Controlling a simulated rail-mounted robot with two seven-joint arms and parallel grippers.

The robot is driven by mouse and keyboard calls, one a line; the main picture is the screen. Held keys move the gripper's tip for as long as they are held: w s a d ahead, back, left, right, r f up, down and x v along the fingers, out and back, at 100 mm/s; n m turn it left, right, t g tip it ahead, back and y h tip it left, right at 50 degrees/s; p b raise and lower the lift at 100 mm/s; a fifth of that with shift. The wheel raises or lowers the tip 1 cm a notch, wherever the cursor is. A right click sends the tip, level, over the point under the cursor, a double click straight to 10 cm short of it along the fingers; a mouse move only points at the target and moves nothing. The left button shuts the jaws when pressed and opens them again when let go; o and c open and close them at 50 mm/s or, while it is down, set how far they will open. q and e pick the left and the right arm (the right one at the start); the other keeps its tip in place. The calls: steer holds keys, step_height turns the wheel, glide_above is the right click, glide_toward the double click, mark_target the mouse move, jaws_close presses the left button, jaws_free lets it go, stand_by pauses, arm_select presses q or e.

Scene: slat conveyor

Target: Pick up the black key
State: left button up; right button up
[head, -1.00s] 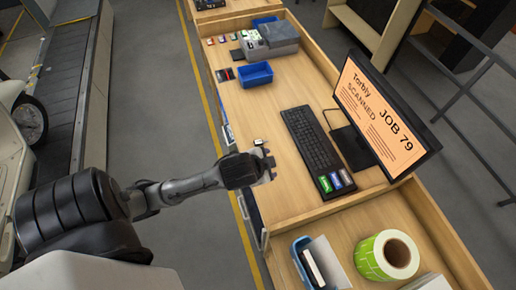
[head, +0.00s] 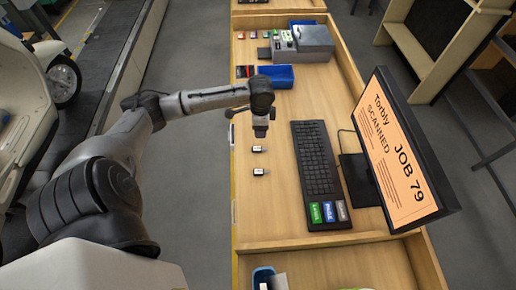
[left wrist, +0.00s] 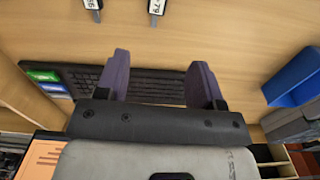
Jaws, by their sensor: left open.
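Two small black-and-white tagged items lie on the wooden desk left of the keyboard in the head view, a nearer one (head: 260,171) and a farther one (head: 258,149). In the left wrist view they are cut off by the top edge: a tag reading 56 (left wrist: 91,5) and a tag reading 79 (left wrist: 156,6), each with a dark part. I cannot tell which is the black key. My left gripper (head: 260,132) hangs above the desk, just beyond both items. Its purple-grey fingers are apart and empty in the left wrist view (left wrist: 163,78). My right gripper is out of view.
A black keyboard (head: 316,160) with coloured pads lies right of the items. A blue bin (head: 276,77) and a grey machine (head: 312,42) are farther back. The desk around the items is clear.

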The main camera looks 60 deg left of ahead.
arm_select(q)
glide_above(259, 148)
steer(key=f, duration=0.7)
steer(key=shift+w+f, duration=0.3)
steer(key=shift+f, duration=0.05)
steer(key=f, duration=0.4)
steer(key=shift+s+d+f, duration=0.1)
steer(key=shift+s+d, duration=0.05)
steer(key=shift+s, duration=0.15)
steer(key=shift+f, duration=0.55)
steer(key=c, duration=1)
steer(key=shift+r, duration=0.1)
